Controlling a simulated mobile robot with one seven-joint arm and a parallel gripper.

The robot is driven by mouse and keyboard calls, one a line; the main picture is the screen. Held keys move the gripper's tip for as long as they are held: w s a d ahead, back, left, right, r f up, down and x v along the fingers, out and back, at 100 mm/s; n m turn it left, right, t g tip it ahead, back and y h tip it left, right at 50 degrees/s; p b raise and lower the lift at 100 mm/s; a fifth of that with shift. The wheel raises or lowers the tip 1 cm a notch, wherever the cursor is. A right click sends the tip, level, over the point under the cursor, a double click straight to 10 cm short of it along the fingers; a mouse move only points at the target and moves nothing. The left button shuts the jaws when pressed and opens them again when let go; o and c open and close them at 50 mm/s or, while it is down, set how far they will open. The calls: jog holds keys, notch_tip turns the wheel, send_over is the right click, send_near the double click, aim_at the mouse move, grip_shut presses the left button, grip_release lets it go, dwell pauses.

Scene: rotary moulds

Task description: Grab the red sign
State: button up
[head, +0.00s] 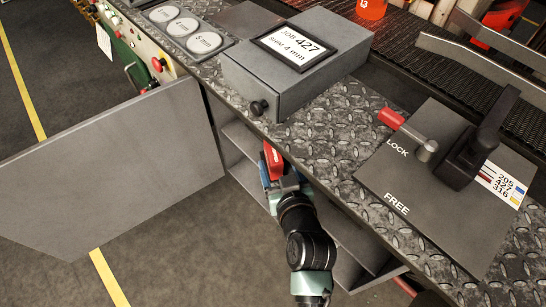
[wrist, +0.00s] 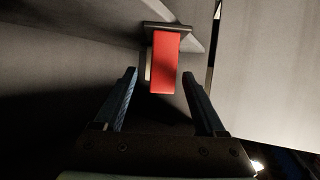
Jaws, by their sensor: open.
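The red sign is a flat upright red block (wrist: 165,62) in the wrist view, below a small dark cap or bracket. In the head view a red piece (head: 272,160) shows at the opening of the cabinet under the bench. My gripper (wrist: 160,76) is open, with one finger on each side of the red sign's lower end. Gaps show between both fingers and the sign. In the head view my gripper (head: 274,180) is at the cabinet opening, close to the red piece, and partly hides it.
A grey cabinet door (head: 110,165) stands open at the left. Shelves (head: 245,165) lie behind my arm, and the bench edge overhangs them. On the bench are a grey drawer box (head: 300,85) and a LOCK/FREE plate (head: 440,215) with a red-handled lever (head: 392,119).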

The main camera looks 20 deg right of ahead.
jog(key=b+x, duration=0.1)
jog(key=x, duration=0.3)
jog(key=shift+w+a+f, duration=0.1)
jog(key=shift+w+f, duration=0.1)
jog(key=shift+w, duration=0.2)
grip_shut()
